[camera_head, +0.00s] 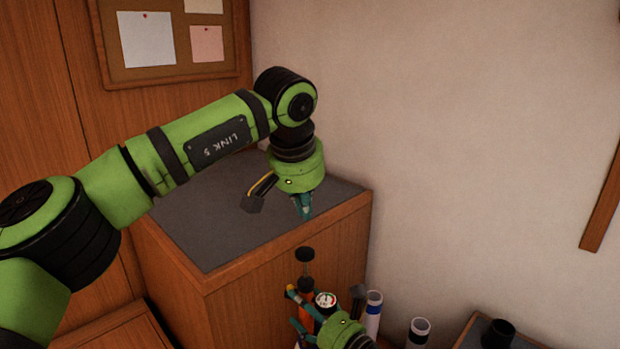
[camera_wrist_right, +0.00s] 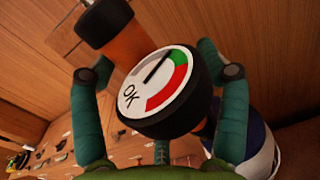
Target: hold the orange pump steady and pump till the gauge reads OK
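The orange pump (camera_head: 305,285) stands at the lower middle of the head view, in front of the wooden cabinet. Its black handle (camera_head: 305,254) is raised on a thin rod. In the right wrist view the gauge (camera_wrist_right: 140,95) has a white face marked OK, with red and green bands; its needle points up and right, near the green band's edge. My right gripper (camera_head: 297,308) has its fingers spread on either side of the pump, with a gap visible on one side. My left gripper (camera_head: 303,207) is above the handle, over the cabinet top, apart from the pump; its fingers look edge-on.
The grey cabinet top (camera_head: 200,220) lies behind the pump and below my left arm. Blue-banded (camera_head: 373,312) and black-banded (camera_head: 418,332) white cylinders stand right of the pump. A dark cup-like object (camera_head: 497,334) is at lower right. A pinboard (camera_head: 165,45) hangs behind.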

